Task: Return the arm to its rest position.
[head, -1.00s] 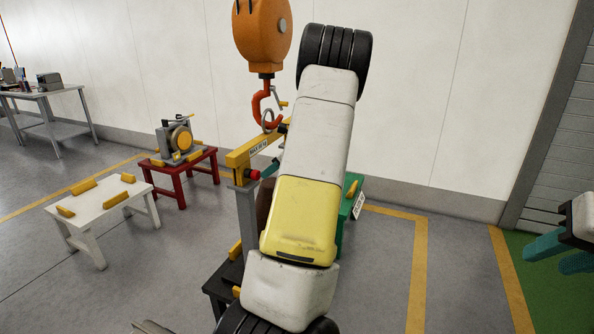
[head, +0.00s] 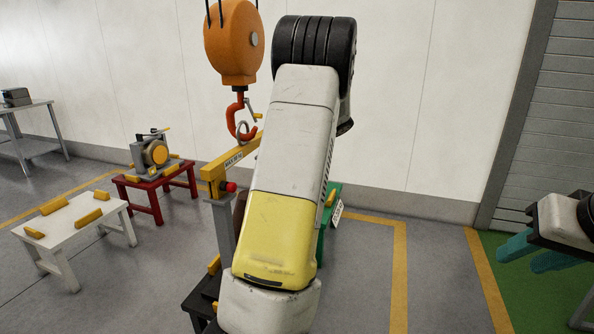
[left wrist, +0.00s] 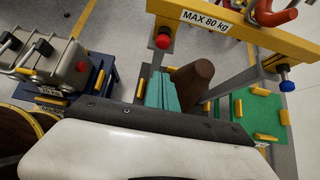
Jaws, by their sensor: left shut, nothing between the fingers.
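My left arm (head: 290,150), white with a yellow segment and black ribbed joint, rises through the middle of the head view and hides its own gripper there. In the left wrist view the teal fingers of my left gripper (left wrist: 163,92) show past the dark edge of the white housing, together and empty. They appear in front of a brown cone-shaped thing (left wrist: 192,82); whether they touch it I cannot tell. My right gripper (head: 520,256) is at the right edge of the head view, its two teal fingers apart with nothing between them.
A yellow beam (head: 226,160) marked MAX 80 kg hangs from the orange hoist (head: 233,45) close beside my left arm. A white table (head: 75,232) and a red table (head: 160,185) stand left. A green table (left wrist: 250,110) is near the wrist.

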